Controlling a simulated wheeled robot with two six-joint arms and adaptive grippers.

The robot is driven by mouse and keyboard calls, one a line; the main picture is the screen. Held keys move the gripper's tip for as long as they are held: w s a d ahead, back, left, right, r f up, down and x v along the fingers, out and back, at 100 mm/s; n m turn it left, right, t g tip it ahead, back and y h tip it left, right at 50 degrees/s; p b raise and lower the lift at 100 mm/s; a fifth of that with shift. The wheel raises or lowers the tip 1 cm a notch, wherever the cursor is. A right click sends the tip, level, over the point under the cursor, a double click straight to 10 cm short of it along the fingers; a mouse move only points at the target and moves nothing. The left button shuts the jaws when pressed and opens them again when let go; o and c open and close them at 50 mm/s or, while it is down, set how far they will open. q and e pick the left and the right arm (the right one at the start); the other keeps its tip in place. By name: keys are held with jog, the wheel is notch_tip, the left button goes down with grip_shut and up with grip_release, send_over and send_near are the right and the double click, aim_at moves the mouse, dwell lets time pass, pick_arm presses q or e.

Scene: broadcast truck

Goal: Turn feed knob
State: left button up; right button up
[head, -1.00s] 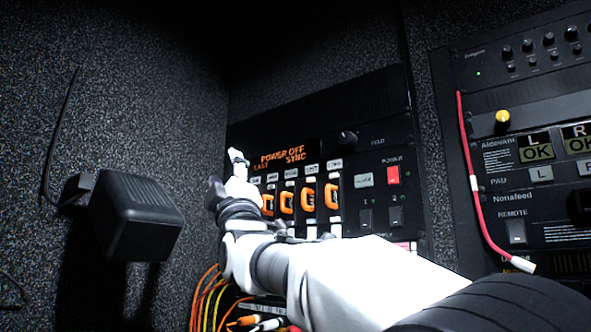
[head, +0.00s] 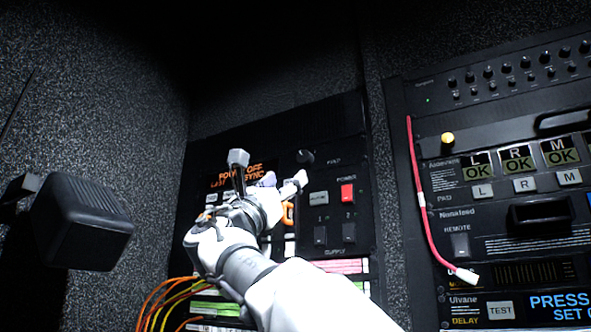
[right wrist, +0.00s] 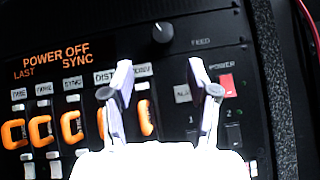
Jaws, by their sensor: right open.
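The feed knob (right wrist: 162,33) is a small dark round knob with a pale mark, on the upper part of the black panel, left of the word FEED. It also shows in the head view (head: 306,156). My right gripper (right wrist: 158,80) is open and empty in front of the panel. In the right wrist view the knob lies above and between the two fingertips, apart from them. In the head view the right gripper (head: 270,170) is below and left of the knob, covering part of the orange display and the switches. My left gripper is out of view.
A red POWER switch (right wrist: 227,86) and grey button (head: 318,198) sit below the knob. Orange-looped switches (right wrist: 40,130) fill the panel's left. A black box (head: 80,222) juts from the left wall. A red cable (head: 417,190) hangs on the right rack.

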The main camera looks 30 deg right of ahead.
aim_at(302, 161)
jog(key=shift+m+g+h, duration=0.3)
jog(key=d+r+p, duration=0.1)
jog(key=r, duration=0.1)
jog(key=d+r+p, duration=0.1)
jog(key=r+p, duration=0.1)
jog(key=d+r+p, duration=0.1)
jog(key=p, duration=0.1)
jog(key=shift+d+r, duration=0.4)
jog(key=shift+w+d+r+p, duration=0.2)
jog(key=shift+d+r+p, duration=0.05)
jog(key=shift+d+p, duration=0.25)
jog(key=shift+w+d+f, duration=0.15)
jog(key=shift+w, duration=0.3)
jog(key=shift+w+d+f, duration=0.15)
jog(key=shift+w, duration=0.3)
jog(key=shift+w+a+f, duration=0.1)
jog(key=shift+w, duration=0.15)
jog(key=shift+a, duration=0.1)
jog(key=c, duration=0.4)
jog(key=shift+s, duration=0.3)
jog(key=c, duration=0.5)
jog(key=shift+s, duration=0.2)
grip_shut()
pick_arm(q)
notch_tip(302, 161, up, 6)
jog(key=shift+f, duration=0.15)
pick_arm(e)
jog(key=shift+w, duration=0.1)
